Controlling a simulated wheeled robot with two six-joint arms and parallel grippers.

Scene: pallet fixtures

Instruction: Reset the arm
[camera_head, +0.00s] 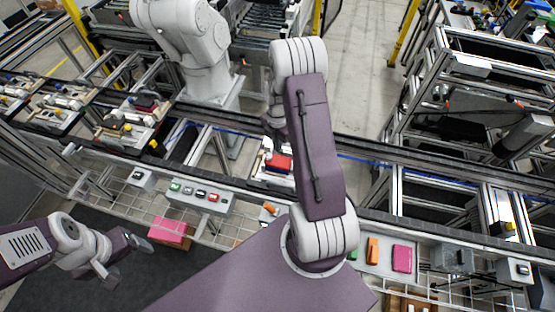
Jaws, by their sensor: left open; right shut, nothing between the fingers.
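My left arm comes in from the left edge, and its gripper (128,258) is open and empty over the dark floor at the lower left. My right arm (318,150) rises from the lower middle and reaches forward over the conveyor rail. Its wrist bends down at the far end, and my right gripper (272,132) is small and partly hidden behind the forearm. It is shut with nothing in it, just above a pallet fixture (262,177) that carries a red block (279,162).
A pink block (168,230) is right of my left gripper. A button box (200,195) sits on the near frame. A tray with orange and pink pieces (401,258) is right of my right arm's base. Pallets (135,118) stand on the left conveyor. A white robot arm (188,40) stands behind.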

